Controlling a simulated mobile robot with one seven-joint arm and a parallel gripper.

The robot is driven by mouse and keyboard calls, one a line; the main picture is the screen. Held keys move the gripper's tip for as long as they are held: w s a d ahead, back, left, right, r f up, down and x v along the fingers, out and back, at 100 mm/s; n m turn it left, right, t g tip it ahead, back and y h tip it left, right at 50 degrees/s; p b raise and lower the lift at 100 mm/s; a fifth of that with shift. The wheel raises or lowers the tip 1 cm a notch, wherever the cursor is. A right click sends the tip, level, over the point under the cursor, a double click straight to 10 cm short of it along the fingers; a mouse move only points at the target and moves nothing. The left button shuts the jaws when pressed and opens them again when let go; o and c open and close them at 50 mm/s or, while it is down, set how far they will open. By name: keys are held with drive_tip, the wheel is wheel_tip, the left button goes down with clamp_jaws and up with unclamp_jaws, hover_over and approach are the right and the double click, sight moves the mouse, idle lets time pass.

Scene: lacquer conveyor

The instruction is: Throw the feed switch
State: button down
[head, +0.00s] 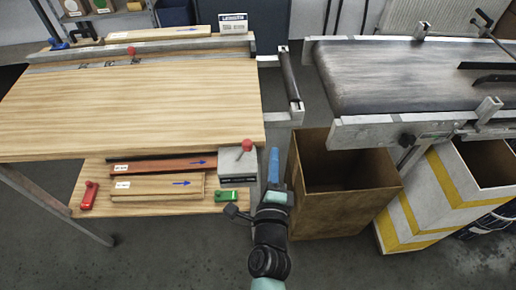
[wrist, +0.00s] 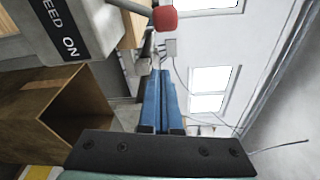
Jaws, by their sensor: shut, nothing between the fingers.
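The feed switch is a grey box (head: 238,165) with a short lever and a red knob (head: 247,145), at the right end of the low shelf. In the wrist view its dark label (wrist: 62,28), reading "FEED ON", is at the upper left, and the red knob (wrist: 165,18) is at the top. My gripper (head: 274,152) has blue fingers, shut and empty. It is just right of the switch box in the head view, apart from the knob as far as I can see. The shut fingers also show in the wrist view (wrist: 163,78), pointing up the picture below the knob.
A wooden table (head: 130,105) stands above the shelf, which holds boards (head: 157,186), a red-handled tool (head: 89,195) and a green block (head: 226,196). An open brown bin (head: 338,212) is close right of my gripper. A conveyor (head: 400,75) and a striped bin (head: 440,205) stand further right.

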sight(243, 152)
drive_tip(key=a+p, duration=0.1)
drive_tip(key=w+a+p, duration=0.2)
drive_tip(key=shift+a+r+p, duration=0.25)
drive_tip(key=shift+r+p, duration=0.1)
drive_tip(key=shift+p, duration=0.05)
